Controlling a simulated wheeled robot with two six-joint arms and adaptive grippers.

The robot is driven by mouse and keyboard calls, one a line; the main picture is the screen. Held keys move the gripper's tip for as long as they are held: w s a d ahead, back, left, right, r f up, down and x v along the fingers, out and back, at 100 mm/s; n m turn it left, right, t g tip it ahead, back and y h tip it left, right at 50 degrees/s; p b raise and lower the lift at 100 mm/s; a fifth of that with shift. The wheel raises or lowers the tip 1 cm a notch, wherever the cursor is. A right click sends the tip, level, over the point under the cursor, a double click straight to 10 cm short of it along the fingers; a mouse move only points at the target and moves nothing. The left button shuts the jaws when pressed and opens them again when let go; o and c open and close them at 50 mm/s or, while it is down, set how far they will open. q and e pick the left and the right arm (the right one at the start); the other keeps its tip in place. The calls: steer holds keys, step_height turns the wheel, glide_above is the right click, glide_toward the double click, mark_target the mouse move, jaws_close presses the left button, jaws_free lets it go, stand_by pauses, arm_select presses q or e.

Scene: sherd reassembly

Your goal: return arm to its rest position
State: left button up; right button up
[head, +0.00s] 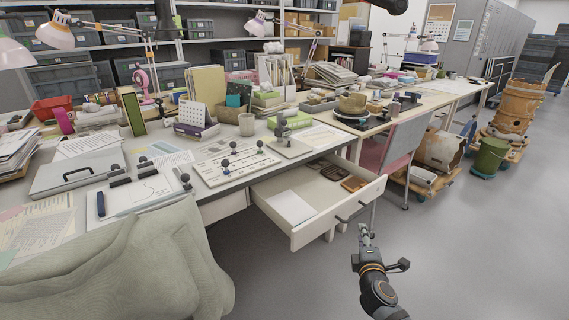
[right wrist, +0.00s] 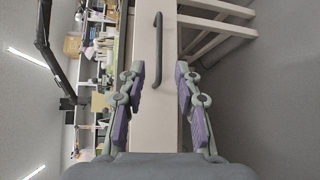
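My right gripper (head: 366,232) is in front of the pulled-out drawer, over the floor, with its arm coming up from the bottom of the head view. In the right wrist view its two fingers (right wrist: 160,75) are spread apart with nothing between the pads. The pale drawer front (right wrist: 169,90) and its dark handle (right wrist: 157,50) show beyond the fingertips, and the gripper looks apart from the handle. My left gripper is not in view.
The open drawer (head: 340,212) juts out from the cluttered desk and holds a white sheet (head: 290,207) and brown items (head: 354,183). A pale draped cloth (head: 110,270) fills the lower left. A green bucket (head: 490,157) stands at right. Floor at lower right is clear.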

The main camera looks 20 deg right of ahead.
steer(key=s+a+f+m+g+y, duration=0.2)
steer(key=s+a+f+m+g, duration=0.3)
steer(key=s+f, duration=0.5)
steer(key=s+a+f+m+g+y, duration=0.1)
steer(key=s+a+f+m+g, duration=0.3)
steer(key=s+f+m, duration=0.6)
steer(key=s+a+f+g+y, duration=0.3)
steer(key=s+a+f+g, duration=0.25)
steer(key=s+a, duration=0.2)
arm_select(q)
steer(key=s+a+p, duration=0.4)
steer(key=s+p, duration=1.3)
steer(key=p, duration=0.8)
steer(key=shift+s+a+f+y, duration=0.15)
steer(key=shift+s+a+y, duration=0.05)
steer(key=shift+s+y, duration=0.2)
arm_select(e)
steer(key=s+d, duration=0.3)
steer(key=s, duration=0.5)
steer(key=s+d, duration=0.2)
steer(key=s, duration=0.7)
steer(key=shift+s+d+f+t, duration=0.2)
steer(key=shift+s+d+t, duration=0.1)
steer(key=shift+d+t, duration=0.1)
